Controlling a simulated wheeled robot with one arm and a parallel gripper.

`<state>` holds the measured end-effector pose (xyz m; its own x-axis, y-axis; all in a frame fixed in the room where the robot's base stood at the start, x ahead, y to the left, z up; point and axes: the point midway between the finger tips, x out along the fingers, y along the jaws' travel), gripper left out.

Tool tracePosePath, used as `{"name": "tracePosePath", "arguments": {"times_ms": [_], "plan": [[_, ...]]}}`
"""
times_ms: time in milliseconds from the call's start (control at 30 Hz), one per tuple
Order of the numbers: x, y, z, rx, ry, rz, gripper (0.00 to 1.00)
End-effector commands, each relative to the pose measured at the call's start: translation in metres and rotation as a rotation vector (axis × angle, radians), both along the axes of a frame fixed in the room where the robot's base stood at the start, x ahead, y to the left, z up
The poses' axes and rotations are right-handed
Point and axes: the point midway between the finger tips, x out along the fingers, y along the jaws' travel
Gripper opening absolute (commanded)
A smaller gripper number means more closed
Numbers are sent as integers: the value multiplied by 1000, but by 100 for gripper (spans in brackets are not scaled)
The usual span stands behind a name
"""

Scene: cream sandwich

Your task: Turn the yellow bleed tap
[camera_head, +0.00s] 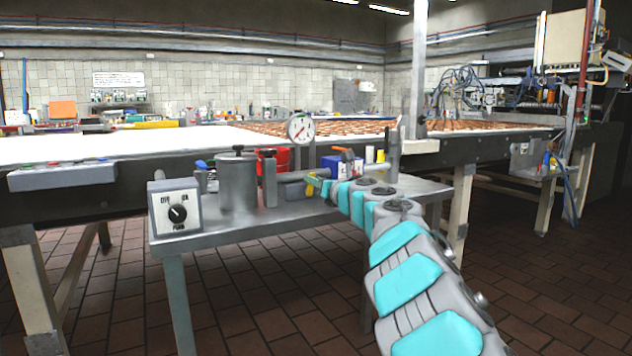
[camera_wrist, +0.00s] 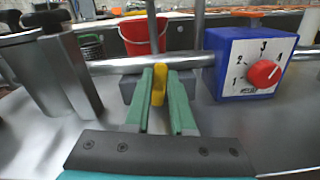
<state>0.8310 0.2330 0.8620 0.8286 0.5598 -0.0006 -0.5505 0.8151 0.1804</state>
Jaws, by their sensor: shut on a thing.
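The yellow bleed tap (camera_wrist: 159,85) stands at the middle of the wrist view, in front of a horizontal metal pipe (camera_wrist: 112,66). My gripper (camera_wrist: 160,98) is shut on the tap, with one green finger on each side of it. In the head view my gripper (camera_head: 318,187) reaches the pipe from the right, and a little of the yellow tap (camera_head: 311,184) shows there. The jaws and my arm hide most of the tap in that view.
A blue box with a red dial (camera_wrist: 263,73) stands close right of the tap. A red bucket (camera_wrist: 143,35) is behind the pipe. A metal cylinder (camera_head: 238,182), a pressure gauge (camera_head: 300,128) and a pump switch box (camera_head: 175,207) share the small metal table (camera_head: 285,221).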

Motion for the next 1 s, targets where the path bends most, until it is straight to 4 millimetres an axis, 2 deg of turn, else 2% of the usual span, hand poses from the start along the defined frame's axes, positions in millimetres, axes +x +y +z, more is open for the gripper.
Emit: {"name": "tracePosePath", "arguments": {"times_ms": [33, 133, 667, 1000], "plan": [[0, 0, 0, 0, 0, 0, 11], [0, 0, 0, 0, 0, 0, 0], [0, -1, 1, 16, 11, 0, 0], [4, -6, 1, 167, 113, 1, 0]]}}
